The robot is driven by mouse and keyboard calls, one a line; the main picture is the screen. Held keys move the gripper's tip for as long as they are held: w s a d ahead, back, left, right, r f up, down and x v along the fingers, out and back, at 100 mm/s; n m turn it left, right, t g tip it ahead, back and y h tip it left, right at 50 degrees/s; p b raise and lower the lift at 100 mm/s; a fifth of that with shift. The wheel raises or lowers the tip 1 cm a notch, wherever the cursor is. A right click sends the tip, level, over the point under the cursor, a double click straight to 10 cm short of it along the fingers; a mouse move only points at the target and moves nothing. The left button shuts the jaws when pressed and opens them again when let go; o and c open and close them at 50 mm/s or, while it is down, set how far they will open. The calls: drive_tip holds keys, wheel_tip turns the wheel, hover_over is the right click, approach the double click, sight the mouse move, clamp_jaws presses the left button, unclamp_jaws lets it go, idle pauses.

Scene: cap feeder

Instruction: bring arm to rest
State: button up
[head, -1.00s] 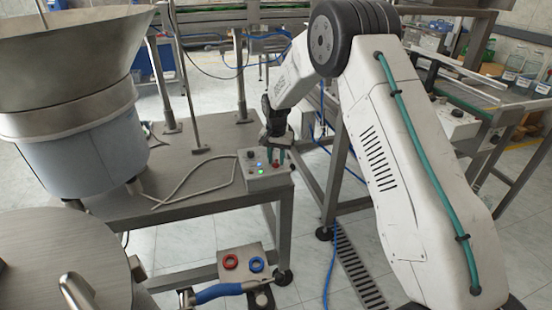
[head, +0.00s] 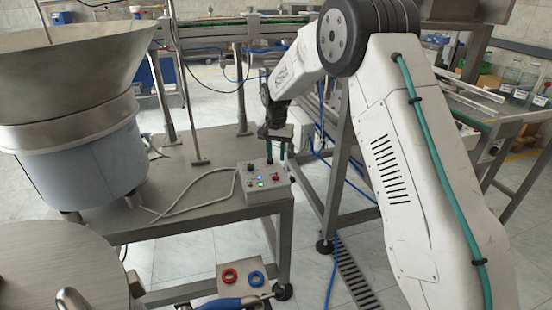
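My arm reaches down from the upper right in the head view. My gripper (head: 276,153) hangs above the back right of a small grey control box (head: 251,195), pointing down. The fingertips look clear of the box. The box sits on the right front corner of a metal table (head: 215,208) and shows a blue light, a green light, a red button and dark knobs.
A large metal hopper bowl (head: 70,75) stands on the table at left. A round steel lid (head: 65,255) fills the lower left. A panel with a red ring (head: 230,275) and a blue ring (head: 256,278) is below. A conveyor with bottles (head: 519,90) is at right.

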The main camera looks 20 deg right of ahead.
drive_tip(key=shift+s+n, duration=0.15)
drive_tip(key=shift+n, duration=0.15)
drive_tip(key=s+d+r+n, duration=0.1)
drive_tip(key=s+r, duration=0.5)
drive_tip(key=s, duration=1)
drive_tip(key=s+d+r+n, duration=0.1)
drive_tip(key=s+r, duration=0.5)
drive_tip(key=s, duration=1)
drive_tip(key=s+d+r+n+t, duration=0.1)
drive_tip(key=s+r+n, duration=0.2)
drive_tip(key=s, duration=1.4)
drive_tip(key=shift+d+r+n, duration=0.2)
drive_tip(key=shift+r+n, duration=0.1)
drive_tip(key=shift+r, duration=1.8)
drive_tip(key=shift+s, duration=0.1)
